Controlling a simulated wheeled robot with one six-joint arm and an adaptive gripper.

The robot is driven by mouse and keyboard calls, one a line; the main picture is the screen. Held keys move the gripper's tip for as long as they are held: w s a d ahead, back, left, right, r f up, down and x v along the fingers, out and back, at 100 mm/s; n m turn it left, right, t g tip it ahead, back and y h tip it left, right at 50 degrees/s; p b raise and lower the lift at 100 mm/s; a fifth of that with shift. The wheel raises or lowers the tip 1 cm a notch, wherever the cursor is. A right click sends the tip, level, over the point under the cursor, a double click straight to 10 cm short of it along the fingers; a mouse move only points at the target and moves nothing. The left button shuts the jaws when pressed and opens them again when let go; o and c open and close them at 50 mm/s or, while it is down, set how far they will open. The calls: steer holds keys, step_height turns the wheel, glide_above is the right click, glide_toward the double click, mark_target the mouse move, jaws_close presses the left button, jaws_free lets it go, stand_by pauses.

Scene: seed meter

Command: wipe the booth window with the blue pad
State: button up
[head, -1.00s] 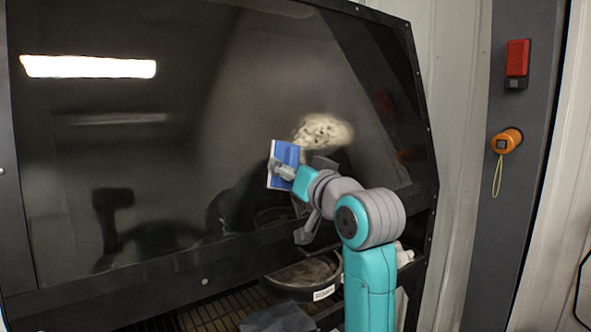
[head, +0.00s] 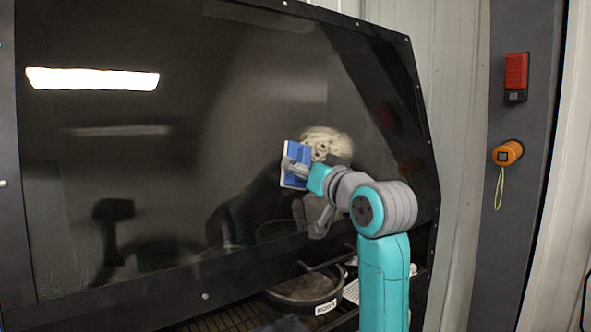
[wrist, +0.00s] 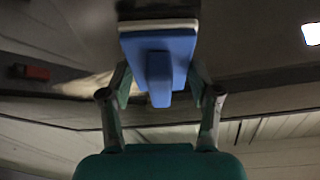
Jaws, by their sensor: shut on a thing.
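The booth window (head: 230,110) is a large dark, glossy pane in a black frame. A pale beige smudge (head: 322,138) shows on it right of centre. My gripper (head: 296,172) is shut on the blue pad (head: 291,158), which has a white face layer turned to the window. The pad is just left of and below the smudge and partly overlaps its left edge in the head view. In the wrist view the fingers (wrist: 159,92) grip the pad's blue handle (wrist: 159,80). I cannot tell whether the pad touches the pane.
Below the window, a dark round pan (head: 303,290) with a white label stands on a slatted grate (head: 205,322). On the grey post at right are a red box (head: 516,72) and an orange knob (head: 508,153) with a hanging cord.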

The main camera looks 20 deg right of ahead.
mark_target(280, 153)
steer(key=shift+w+d+f, duration=0.1)
steer(key=shift+w+d, duration=0.85)
steer(key=shift+d, duration=2)
steer(key=shift+w+d+r, duration=0.1)
steer(key=shift+w+d, duration=0.85)
steer(key=shift+d, duration=2)
steer(key=shift+w+d+f, duration=0.1)
steer(key=shift+w+d, duration=0.85)
steer(key=shift+d, duration=2)
steer(key=shift+w+r, duration=0.15)
steer(key=shift+r, duration=0.55)
steer(key=shift+w+r, duration=0.15)
steer(key=shift+r, duration=0.55)
steer(key=shift+s+a, duration=0.55)
steer(key=shift+a, duration=1.35)
steer(key=shift+s+a, duration=0.5)
steer(key=shift+a, duration=1.35)
steer(key=shift+s+a, duration=0.55)
steer(key=shift+a, duration=1.35)
steer(key=shift+s+a, duration=0.4)
steer(key=shift+a, duration=0.65)
steer(key=shift+s+a, duration=0.45)
steer(key=shift+a, duration=0.6)
steer(key=shift+s+a, duration=0.4)
steer(key=shift+a, duration=0.65)
steer(key=shift+s+a, duration=0.2)
steer(key=shift+a, duration=0.7)
steer(key=shift+s+a, duration=0.2)
steer(key=shift+a, duration=0.65)
